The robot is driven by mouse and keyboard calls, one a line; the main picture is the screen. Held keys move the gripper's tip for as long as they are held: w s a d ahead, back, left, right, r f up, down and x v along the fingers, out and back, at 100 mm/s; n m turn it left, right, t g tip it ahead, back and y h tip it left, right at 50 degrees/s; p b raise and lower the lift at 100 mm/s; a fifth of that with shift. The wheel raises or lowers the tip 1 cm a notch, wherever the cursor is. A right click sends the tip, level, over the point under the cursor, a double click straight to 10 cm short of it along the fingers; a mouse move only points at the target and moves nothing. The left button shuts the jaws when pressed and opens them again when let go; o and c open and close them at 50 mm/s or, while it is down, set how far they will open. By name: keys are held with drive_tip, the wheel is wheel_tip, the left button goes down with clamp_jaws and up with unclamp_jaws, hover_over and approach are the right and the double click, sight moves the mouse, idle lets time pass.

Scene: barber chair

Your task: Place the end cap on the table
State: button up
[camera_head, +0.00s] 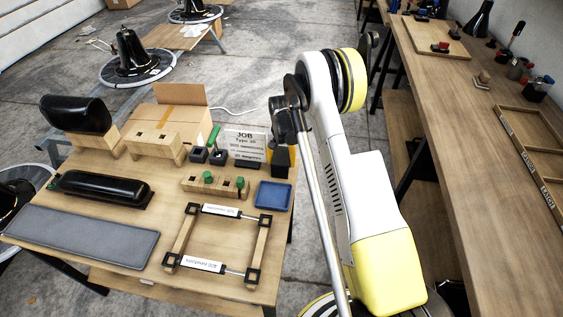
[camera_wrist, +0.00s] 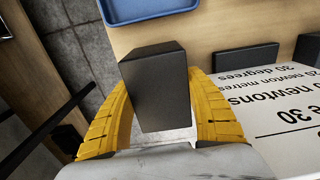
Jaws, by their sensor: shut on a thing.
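The end cap appears as a black block (camera_wrist: 155,88) between the two yellow fingers of my gripper (camera_wrist: 160,110) in the wrist view. The fingers are shut on its sides. In the head view my gripper (camera_head: 281,148) is by the right back edge of the wooden table (camera_head: 225,238), and the dark cap (camera_head: 281,160) shows below it. The cap's underside is hidden, and I cannot tell its exact height over the table.
A blue tray (camera_head: 273,195) lies close in front of the cap. A white job sign (camera_head: 245,142) stands to its left in the head view. A wooden frame (camera_head: 180,240), a grey mat (camera_head: 80,236) and green-knobbed holders (camera_head: 208,177) occupy the table. Small bare patches lie between them.

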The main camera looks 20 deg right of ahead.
drive_tip(key=shift+f, duration=0.15)
drive_tip(key=o, duration=1.1)
